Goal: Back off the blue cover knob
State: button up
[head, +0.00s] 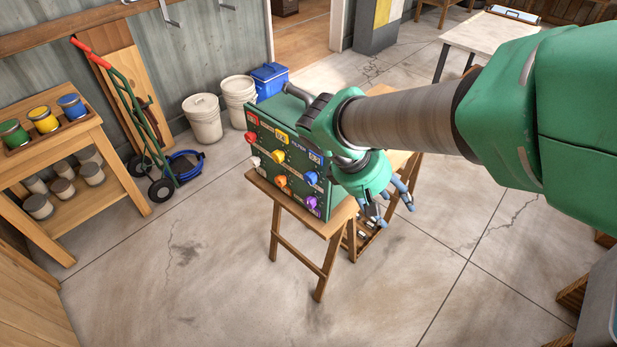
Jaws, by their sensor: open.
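A green box (264,158) with several coloured knobs on its front stands on a wooden stand. The blue knob (311,178) is at the right side of the panel, above a purple knob (311,202). My gripper (387,212) is open and empty, to the right of the box and apart from the blue knob. My arm hides the box's upper right part.
The wooden stand (330,222) carries the box. A wooden shelf (108,140) with paint cans, a green hand truck (130,110) and white buckets (203,118) are at left. A blue cooler (269,80) is behind. The front floor (200,280) is clear.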

jog(key=w+a+f+n+t+h, duration=0.1)
jog(key=w+a+f+n+h, duration=0.25)
jog(key=w, duration=0.25)
jog(key=n+t+h+p, duration=0.2)
jog(key=n+t+h, duration=0.1)
jog(key=n+t, duration=0.9)
send_near(308, 181)
jog(key=v, duration=0.3)
jog(key=shift+a+r+n+g, duration=0.3)
jog(key=shift+r+n+g, duration=0.1)
jog(key=shift+r+n, duration=0.05)
jog(key=shift+w+d, duration=0.1)
jog(key=b+x, duration=0.1)
jog(key=x, duration=1.2)
jog(key=shift+w+d+f, duration=0.15)
jog(key=shift+w+f, duration=0.05)
jog(key=shift+w, duration=0.1)
jog(key=c, duration=1.2)
